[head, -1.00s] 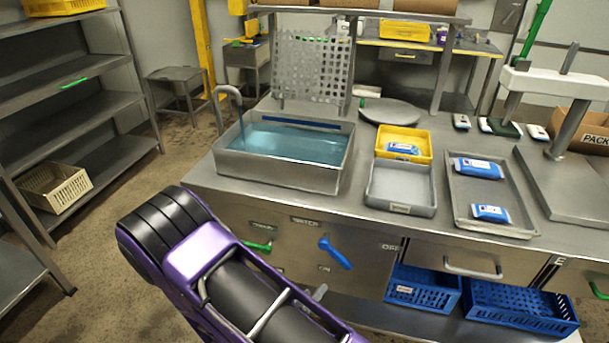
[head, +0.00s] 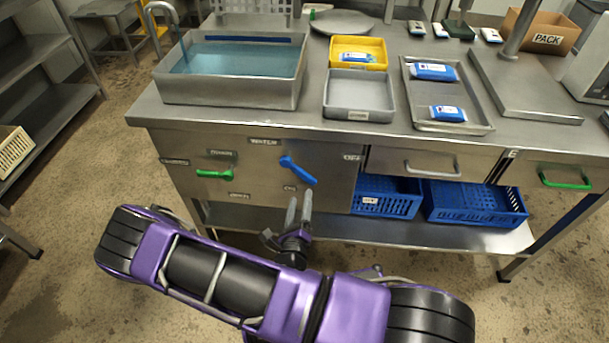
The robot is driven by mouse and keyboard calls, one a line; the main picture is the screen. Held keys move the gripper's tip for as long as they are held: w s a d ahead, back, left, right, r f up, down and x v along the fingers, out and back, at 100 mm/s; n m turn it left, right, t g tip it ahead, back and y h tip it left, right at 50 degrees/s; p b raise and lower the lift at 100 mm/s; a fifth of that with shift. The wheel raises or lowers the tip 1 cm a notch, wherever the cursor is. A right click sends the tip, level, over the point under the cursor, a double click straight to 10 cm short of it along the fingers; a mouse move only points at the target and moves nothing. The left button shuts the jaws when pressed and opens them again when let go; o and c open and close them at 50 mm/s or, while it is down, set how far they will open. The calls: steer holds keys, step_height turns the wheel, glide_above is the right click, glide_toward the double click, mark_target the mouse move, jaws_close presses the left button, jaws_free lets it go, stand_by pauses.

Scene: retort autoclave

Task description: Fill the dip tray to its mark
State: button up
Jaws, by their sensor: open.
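The dip tray (head: 232,91) is a metal basin at the left of the bench, with blue water (head: 240,60) in it. A dark blue strip (head: 243,40) runs along its inner back wall, and the water surface appears just below it. A faucet (head: 160,12) hangs over its back left corner; a faint stream seems to fall from it. The blue water lever (head: 298,170) on the front panel slants down to the right, between the OFF and ON labels. My gripper (head: 298,208) is open and empty, just below and in front of this lever, apparently not touching it.
A green handle (head: 214,174) sits left of the lever on the panel. Right of the basin are a yellow bin (head: 357,45), a grey tray (head: 357,113) and a metal tray (head: 488,126) with packs. Blue crates (head: 475,217) stand on the lower shelf. Floor in front is clear.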

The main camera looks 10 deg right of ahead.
mark_target(304, 177)
steer(key=b+x, duration=0.1)
steer(key=x, duration=0.9)
steer(key=shift+c, duration=0.2)
jaws_close()
stand_by(1.0)
